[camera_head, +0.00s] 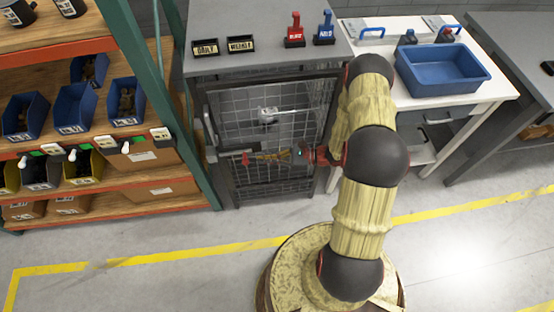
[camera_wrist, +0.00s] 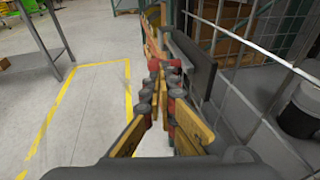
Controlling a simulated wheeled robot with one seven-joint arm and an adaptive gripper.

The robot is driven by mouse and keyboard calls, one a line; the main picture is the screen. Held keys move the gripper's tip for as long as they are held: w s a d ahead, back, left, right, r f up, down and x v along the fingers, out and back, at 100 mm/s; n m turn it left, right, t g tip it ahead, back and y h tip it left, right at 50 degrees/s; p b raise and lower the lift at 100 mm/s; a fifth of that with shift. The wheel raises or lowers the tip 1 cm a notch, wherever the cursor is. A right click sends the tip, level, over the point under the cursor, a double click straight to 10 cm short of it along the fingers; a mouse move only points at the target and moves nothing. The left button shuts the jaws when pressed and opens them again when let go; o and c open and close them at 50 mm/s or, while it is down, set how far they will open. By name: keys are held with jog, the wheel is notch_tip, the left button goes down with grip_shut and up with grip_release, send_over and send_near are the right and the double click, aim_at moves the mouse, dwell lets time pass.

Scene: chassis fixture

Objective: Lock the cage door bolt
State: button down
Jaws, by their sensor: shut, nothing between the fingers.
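The cage door (camera_head: 270,100) is a wire-mesh panel in a dark frame under the grey bench. It looks shut or nearly so; I cannot tell which. At its left edge is a small pale fitting (camera_head: 211,154), which may belong to the bolt; the bolt's position is unclear. My gripper (camera_head: 250,158) is in front of the door, pointing left towards that edge, fingers shut and empty. In the wrist view, my gripper (camera_wrist: 163,68) is beside a dark plate (camera_wrist: 190,62) along the mesh (camera_wrist: 240,65). I cannot tell whether they touch.
A shelf rack with a green post (camera_head: 180,110) stands close to the cage's left. A grey-white object (camera_head: 268,116) shows at the mesh. A white table with a blue tub (camera_head: 443,72) is at right. The floor (camera_head: 170,280) in front is clear.

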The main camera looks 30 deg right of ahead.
aim_at(248, 161)
jog(key=shift+b+x, duration=0.3)
jog(key=shift+x, duration=1.1)
jog(key=a, duration=0.2)
jog(key=w+a, duration=0.1)
jog(key=a, duration=0.1)
jog(key=shift+w+a, duration=0.2)
jog(key=shift+w, duration=0.05)
jog(key=shift+d, duration=0.15)
jog(key=shift+s+d, duration=0.15)
jog(key=shift+d, duration=0.15)
jog(key=p+v, duration=0.3)
jog(key=v, duration=1)
